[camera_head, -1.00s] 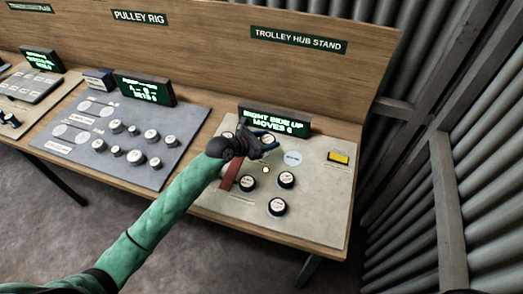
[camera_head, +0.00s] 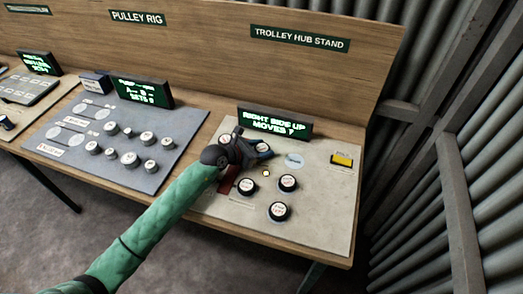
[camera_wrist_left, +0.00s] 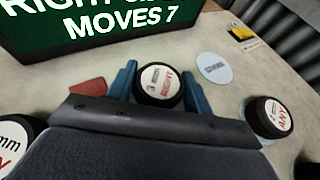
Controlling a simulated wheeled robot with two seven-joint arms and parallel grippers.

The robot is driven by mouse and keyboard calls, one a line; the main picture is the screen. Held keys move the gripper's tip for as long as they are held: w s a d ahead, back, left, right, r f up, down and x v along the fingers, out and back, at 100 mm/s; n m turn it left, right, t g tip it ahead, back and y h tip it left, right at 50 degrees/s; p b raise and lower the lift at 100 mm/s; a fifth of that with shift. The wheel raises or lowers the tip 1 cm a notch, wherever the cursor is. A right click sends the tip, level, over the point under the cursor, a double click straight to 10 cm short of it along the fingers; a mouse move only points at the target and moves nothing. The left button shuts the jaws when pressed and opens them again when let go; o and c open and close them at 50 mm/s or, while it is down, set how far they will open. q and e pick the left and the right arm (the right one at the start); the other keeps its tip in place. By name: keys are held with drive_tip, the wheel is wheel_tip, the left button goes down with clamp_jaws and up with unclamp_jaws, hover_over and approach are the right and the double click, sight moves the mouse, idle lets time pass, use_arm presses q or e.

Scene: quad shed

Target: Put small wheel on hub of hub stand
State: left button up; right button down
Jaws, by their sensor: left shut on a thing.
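My left gripper (camera_head: 252,149) is low over the trolley hub stand board (camera_head: 325,205), below its display. In the left wrist view its two blue fingers (camera_wrist_left: 160,88) are shut on a black wheel (camera_wrist_left: 160,84) with a white face; the print on it seems to read RIGHT. In the head view the gripper partly hides this wheel (camera_head: 262,147). Other black wheels with white faces stand on the board: one (camera_head: 247,186), another (camera_head: 288,183) and a front one (camera_head: 279,211). I cannot make out the hub, nor which wheel is the small one.
The display (camera_head: 274,122) reads RIGHT SIDE UP, MOVES 7. A pale disc (camera_head: 293,160) lies right of the gripper, and a yellow button (camera_head: 342,159) is farther right. A red patch (camera_head: 229,178) is partly under my arm. The pulley rig board (camera_head: 180,130) is at left.

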use_arm(q)
drive_tip(key=shift+f, duration=0.2)
use_arm(e)
drive_tip(key=shift+r, duration=0.1)
use_arm(q)
drive_tip(key=o, duration=1)
drive_tip(key=shift+c, duration=0.2)
use_arm(e)
drive_tip(key=shift+w+r, duration=0.1)
use_arm(q)
drive_tip(key=shift+r, duration=0.1)
drive_tip(key=shift+r, duration=0.15)
drive_tip(key=p+v, duration=0.3)
drive_tip(key=v, duration=0.9)
use_arm(e)
drive_tip(key=s+d+f, duration=0.2)
drive_tip(key=s+f, duration=0.1)
drive_tip(key=s, duration=0.2)
drive_tip(key=shift+s+f, duration=0.15)
drive_tip(key=shift+s, duration=0.25)
